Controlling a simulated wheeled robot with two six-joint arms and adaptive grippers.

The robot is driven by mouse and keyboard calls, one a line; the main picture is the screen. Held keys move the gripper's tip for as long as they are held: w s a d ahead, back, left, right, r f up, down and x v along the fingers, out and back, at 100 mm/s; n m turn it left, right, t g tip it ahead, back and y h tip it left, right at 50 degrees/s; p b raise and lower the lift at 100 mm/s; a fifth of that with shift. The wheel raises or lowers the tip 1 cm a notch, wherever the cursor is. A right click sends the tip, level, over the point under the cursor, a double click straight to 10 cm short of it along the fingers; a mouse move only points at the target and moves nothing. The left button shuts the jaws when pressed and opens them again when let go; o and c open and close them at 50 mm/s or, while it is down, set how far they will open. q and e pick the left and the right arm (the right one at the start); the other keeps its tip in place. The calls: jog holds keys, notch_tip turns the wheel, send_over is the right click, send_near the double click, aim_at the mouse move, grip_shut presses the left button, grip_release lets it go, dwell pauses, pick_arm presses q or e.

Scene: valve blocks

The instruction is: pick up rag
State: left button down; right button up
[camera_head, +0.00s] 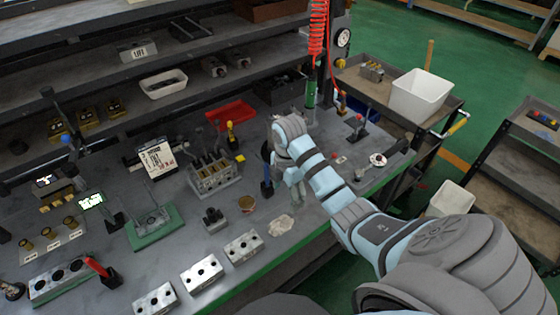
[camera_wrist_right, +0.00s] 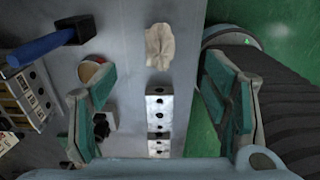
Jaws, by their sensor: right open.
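The rag (camera_head: 281,225) is a crumpled, off-white cloth lying flat on the grey workbench near its front edge. It also shows at the top middle of the right wrist view (camera_wrist_right: 160,46). My right gripper (camera_head: 284,172) is above the bench, behind the rag in the head view, and partly hidden by its own wrist. In the wrist view its two green-grey fingers (camera_wrist_right: 158,78) are spread wide with nothing between them. The rag appears beyond the fingertips, and no contact shows. My left gripper is not in view.
Several metal valve blocks (camera_head: 242,247) stand in a row left of the rag. A manifold block (camera_head: 213,173) stands farther back.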

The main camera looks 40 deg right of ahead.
aim_at(285, 219)
jog(key=f, duration=0.4)
jog(key=f+b, duration=0.1)
jog(key=f, duration=0.3)
jog(key=f+b, duration=0.1)
jog(key=f, duration=0.4)
jog(key=shift+a, duration=0.4)
jog(key=c, duration=1.1)
